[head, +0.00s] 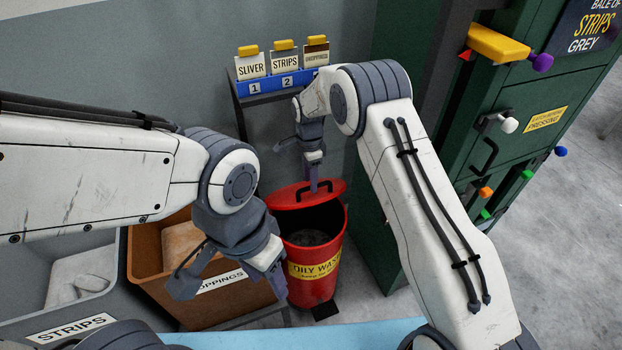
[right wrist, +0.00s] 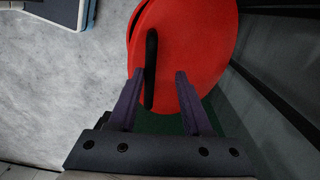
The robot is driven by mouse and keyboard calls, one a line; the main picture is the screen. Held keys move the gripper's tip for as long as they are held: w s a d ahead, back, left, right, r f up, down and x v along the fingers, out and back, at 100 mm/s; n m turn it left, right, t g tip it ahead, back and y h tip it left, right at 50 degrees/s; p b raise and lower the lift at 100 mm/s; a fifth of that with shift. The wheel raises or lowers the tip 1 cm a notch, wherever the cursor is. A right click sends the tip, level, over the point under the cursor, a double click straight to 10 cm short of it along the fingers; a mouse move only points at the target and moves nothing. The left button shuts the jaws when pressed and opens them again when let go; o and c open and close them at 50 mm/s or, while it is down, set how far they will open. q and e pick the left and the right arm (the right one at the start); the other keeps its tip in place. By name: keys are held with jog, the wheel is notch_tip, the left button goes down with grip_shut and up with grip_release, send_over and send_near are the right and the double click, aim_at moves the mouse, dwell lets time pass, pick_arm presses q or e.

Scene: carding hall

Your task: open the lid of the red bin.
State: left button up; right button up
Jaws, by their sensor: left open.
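The red bin (head: 313,289) with a yellow "OILY WASTE" label stands on the floor. Its red lid (head: 290,198) is raised and tilted at the back, and dark contents show inside the bin. The lid's black handle (right wrist: 151,70) lies between the fingers of my right gripper (right wrist: 160,74), closer to the left finger, with a gap to the other. In the head view the right gripper (head: 314,180) is just above the lid. My left gripper (head: 279,284) is open and empty, in front of the bin's left side and partly over the brown bin's edge.
A brown droppings bin (head: 150,250) and a grey strips bin (head: 25,327) stand left of the red bin. A small stand with a blue card rack (head: 256,87) is behind it. A green machine (head: 410,240) stands close on the right. A black pedal (head: 324,310) is at the bin's foot.

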jog(key=shift+s+r, duration=0.1)
jog(key=shift+r, duration=0.05)
jog(key=shift+r, duration=0.1)
notch_tip(320, 180, up, 10)
jog(key=shift+w+r+b, duration=0.15)
jog(key=shift+w+b, duration=0.1)
jog(key=shift+b, duration=0.2)
dwell(0.5)
